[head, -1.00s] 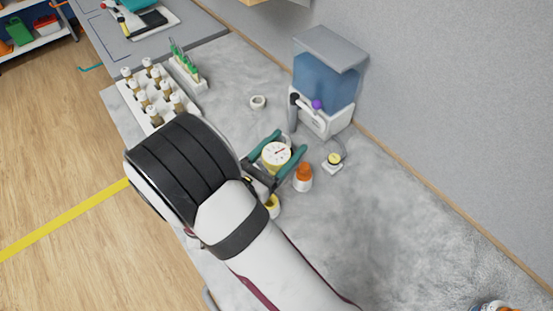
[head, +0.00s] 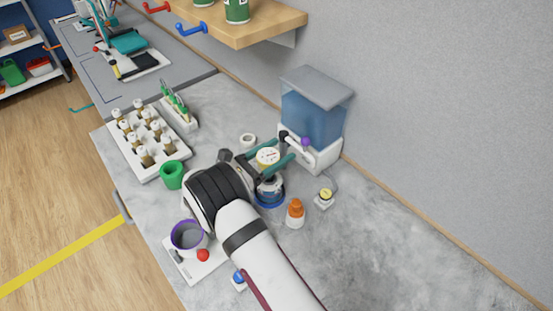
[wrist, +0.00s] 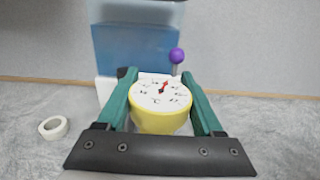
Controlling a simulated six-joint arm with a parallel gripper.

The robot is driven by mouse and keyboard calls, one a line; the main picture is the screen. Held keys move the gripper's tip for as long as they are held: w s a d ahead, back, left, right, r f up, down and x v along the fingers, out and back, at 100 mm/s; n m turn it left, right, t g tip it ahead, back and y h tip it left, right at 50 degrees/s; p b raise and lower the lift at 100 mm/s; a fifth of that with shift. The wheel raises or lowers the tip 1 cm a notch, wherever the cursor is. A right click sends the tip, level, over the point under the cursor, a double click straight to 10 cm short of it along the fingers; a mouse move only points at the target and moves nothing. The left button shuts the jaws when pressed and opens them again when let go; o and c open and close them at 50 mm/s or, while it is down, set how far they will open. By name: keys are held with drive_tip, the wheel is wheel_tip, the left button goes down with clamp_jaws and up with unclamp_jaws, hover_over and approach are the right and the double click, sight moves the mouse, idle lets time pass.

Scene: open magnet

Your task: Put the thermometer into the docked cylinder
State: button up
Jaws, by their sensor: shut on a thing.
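The thermometer (head: 267,157) has a round white dial with a red needle and a yellow body. My gripper (head: 266,153) is shut on it, with one teal finger on each side. In the wrist view the thermometer (wrist: 161,103) sits between the fingers (wrist: 160,98), dial facing up and tilted toward the camera. A purple-rimmed cylinder (head: 187,236) stands on a white base with a red knob, left of my arm. It appears to be the docked cylinder and is apart from the gripper. My arm hides part of the bench beside it.
A blue water tank (head: 314,118) with a purple-knobbed tap stands just beyond the gripper. A blue-ringed object (head: 270,192), an orange-capped bottle (head: 295,214) and a yellow-topped device (head: 325,198) are nearby. A green cup (head: 172,175) and a vial rack (head: 149,168) are left. The right bench is clear.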

drive_tip(key=shift+f, duration=1.2)
drive_tip(key=shift+f, duration=0.2)
drive_tip(key=o, duration=1.5)
